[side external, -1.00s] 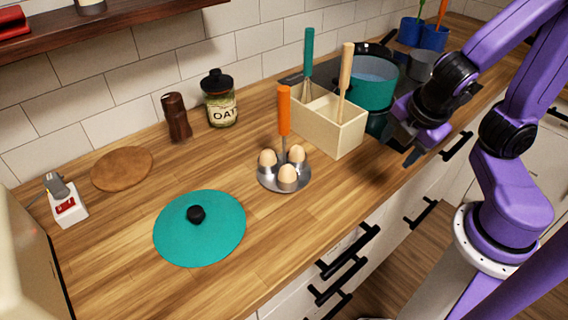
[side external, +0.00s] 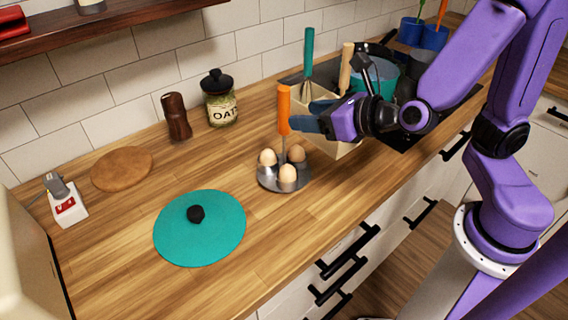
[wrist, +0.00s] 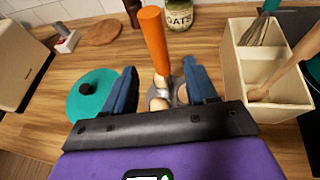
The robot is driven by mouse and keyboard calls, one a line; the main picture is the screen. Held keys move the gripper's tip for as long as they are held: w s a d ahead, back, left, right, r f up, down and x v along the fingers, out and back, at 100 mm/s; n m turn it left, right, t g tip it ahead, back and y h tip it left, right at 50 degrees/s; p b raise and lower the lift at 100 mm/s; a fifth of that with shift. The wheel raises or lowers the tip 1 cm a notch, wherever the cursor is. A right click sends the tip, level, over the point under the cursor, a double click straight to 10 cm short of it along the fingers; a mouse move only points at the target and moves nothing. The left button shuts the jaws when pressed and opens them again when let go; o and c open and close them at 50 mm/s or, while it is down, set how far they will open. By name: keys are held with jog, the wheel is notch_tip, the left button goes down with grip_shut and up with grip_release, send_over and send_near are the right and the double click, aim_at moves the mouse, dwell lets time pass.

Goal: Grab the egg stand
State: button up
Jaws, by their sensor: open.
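The egg stand is a round metal tray (side external: 264,183) with an upright orange handle (side external: 284,110) and pale brown eggs (side external: 287,174) on it. It stands on the wooden counter. My gripper (side external: 300,115) is open, with its blue fingers pointing at the orange handle from the right, at about the height of the handle's lower part. In the wrist view, the orange handle (wrist: 153,40) rises ahead, in line with the gap between the open fingers (wrist: 161,88). The eggs and tray are partly hidden there. I cannot tell whether a finger touches the handle.
A wooden utensil box (wrist: 262,85) with a whisk and a wooden-handled tool stands close on the right, partly behind my gripper. A teal lid (side external: 200,235) lies at the front left. An oats jar (side external: 221,100) stands behind. The counter's front edge is clear.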

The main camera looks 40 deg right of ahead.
aim_at(289, 114)
jog(key=shift+x, duration=3.75)
jog(key=shift+a, duration=0.1)
jog(key=shift+r, duration=0.1)
grip_shut()
